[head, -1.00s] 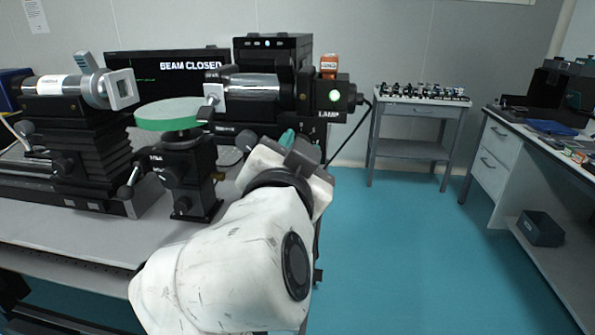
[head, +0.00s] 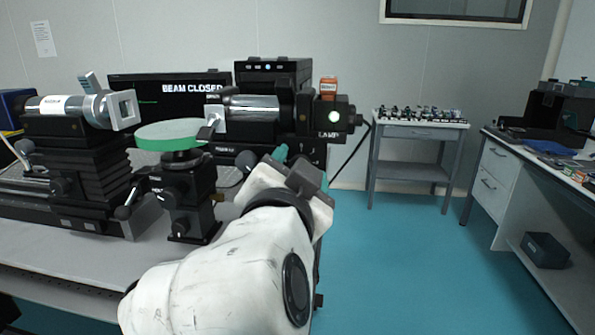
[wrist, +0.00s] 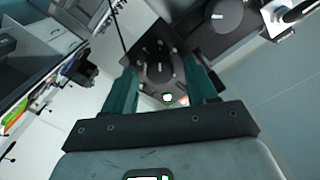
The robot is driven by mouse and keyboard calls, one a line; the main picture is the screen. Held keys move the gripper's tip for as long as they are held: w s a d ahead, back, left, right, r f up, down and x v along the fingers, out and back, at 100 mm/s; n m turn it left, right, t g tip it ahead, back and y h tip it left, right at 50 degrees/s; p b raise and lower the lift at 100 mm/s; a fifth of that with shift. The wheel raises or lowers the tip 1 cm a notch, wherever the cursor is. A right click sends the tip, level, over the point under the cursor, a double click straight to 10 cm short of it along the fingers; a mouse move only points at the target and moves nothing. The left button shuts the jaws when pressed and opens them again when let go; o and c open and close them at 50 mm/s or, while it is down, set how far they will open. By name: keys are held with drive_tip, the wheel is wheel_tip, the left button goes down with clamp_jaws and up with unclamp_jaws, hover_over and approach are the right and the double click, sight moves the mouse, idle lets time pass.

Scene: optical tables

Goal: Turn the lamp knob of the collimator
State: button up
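The collimator (head: 252,117) is a silver barrel with a black lamp housing (head: 320,121) at its right end, marked LAMP. In the wrist view, a dark round knob with a white mark (wrist: 158,68) faces me on the housing, between my fingers in the picture. My gripper (wrist: 164,82) is open and empty, its two teal fingers apart. In the head view my gripper (head: 303,172) is below and in front of the housing, partly hidden by its own wrist.
A green disc (head: 168,134) on a black mount stands left of my arm. A screen (head: 150,93) behind reads BEAM CLOSED. An orange box (head: 328,87) sits on the housing. A cable hangs to its right. The teal floor (head: 400,270) right of the table is clear.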

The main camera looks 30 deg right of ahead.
drive_tip(key=v, duration=1)
drive_tip(key=shift+s+a, duration=0.25)
drive_tip(key=shift+s, duration=0.05)
